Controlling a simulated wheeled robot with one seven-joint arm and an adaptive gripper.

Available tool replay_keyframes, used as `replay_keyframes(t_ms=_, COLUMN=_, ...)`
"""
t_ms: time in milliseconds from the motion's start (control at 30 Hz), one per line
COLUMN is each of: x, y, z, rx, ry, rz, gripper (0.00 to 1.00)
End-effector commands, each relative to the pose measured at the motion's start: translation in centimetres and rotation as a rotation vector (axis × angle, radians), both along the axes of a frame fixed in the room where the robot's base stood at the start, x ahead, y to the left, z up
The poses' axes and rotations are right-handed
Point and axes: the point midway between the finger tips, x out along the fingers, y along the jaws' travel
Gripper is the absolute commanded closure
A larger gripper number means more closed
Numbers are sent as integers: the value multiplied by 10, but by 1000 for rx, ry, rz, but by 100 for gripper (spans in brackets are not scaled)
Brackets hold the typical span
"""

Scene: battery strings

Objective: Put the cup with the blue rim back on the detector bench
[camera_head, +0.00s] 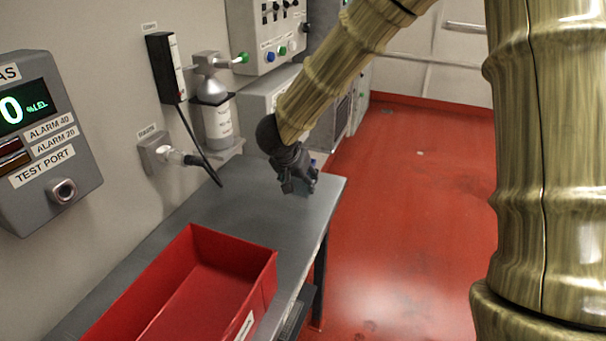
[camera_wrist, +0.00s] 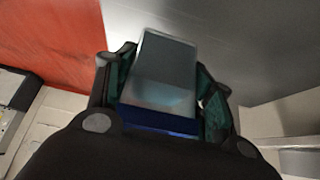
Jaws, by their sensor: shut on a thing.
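My gripper (camera_head: 299,183) is above the far right end of the grey bench (camera_head: 245,205), close to its right edge. In the wrist view its fingers (camera_wrist: 165,88) are shut on a translucent greyish cup (camera_wrist: 163,68). The cup's blue rim (camera_wrist: 157,121) faces my palm, and its other end points away from me. In the head view my gripper hides most of the cup, and a small blue patch shows beside the fingers. I cannot tell whether the cup touches the bench top.
A red open bin (camera_head: 262,262) stands on the near part of the bench. On the wall are a gas detector panel (camera_head: 45,150), a gas cylinder (camera_head: 217,122) and a plug with a cable (camera_head: 170,156). Red floor (camera_head: 400,220) lies to the right. The bench between bin and gripper is clear.

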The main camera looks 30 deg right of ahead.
Motion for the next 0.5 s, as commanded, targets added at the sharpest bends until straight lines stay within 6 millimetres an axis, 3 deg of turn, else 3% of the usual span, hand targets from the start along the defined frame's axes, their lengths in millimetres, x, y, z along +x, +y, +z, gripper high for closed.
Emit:
replay_keyframes(t_ms=300, x=49, y=-37, z=-5, rx=1, ry=0, rz=-7, gripper=70)
replay_keyframes(t_ms=500, x=62, y=-44, z=-7, rx=1, ry=0, rz=-3, gripper=70)
